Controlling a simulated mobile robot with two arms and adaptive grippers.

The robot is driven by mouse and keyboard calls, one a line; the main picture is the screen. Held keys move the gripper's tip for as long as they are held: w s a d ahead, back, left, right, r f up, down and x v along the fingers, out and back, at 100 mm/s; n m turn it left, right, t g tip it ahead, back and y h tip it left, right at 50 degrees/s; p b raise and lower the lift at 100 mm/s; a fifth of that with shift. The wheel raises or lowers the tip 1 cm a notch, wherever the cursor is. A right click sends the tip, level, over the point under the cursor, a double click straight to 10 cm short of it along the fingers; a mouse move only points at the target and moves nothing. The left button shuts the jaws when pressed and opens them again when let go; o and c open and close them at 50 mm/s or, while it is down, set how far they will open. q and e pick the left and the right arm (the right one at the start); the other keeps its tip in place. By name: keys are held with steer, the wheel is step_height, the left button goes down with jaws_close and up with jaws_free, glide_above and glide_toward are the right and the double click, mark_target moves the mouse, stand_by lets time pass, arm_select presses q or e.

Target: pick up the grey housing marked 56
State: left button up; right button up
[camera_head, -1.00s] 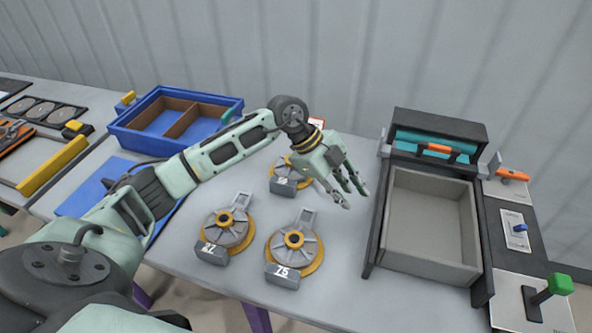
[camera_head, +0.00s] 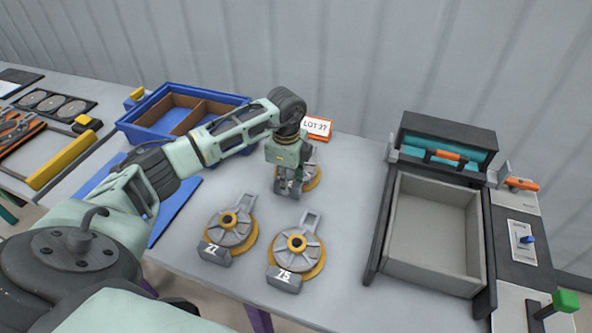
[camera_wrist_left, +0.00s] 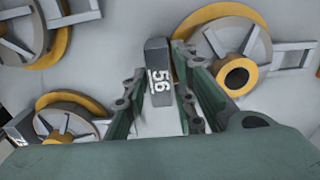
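The grey housing marked 56 (camera_head: 312,176) is the rearmost of three on the table, a round part with a yellow rim, partly hidden by my left gripper (camera_head: 289,190). In the left wrist view its tag block (camera_wrist_left: 159,75) reads 56 and its round body (camera_wrist_left: 250,45) lies to the right. The left gripper points down with its fingers apart, one on each side of the tag block; a narrow gap shows on the left side. Whether the other finger touches is unclear. My right gripper is not in view.
A blue divided bin (camera_head: 150,124) and LOT 37 sign (camera_head: 316,127) stand behind. A grey open box (camera_head: 430,268) is at right; table between is clear.

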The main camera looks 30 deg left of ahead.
arm_select(q)
steer(key=shift+f, duration=0.3)
steer(key=shift+c, duration=0.5)
jaws_close()
steer(key=shift+w+r, duration=0.1)
steer(key=shift+r, duration=0.1)
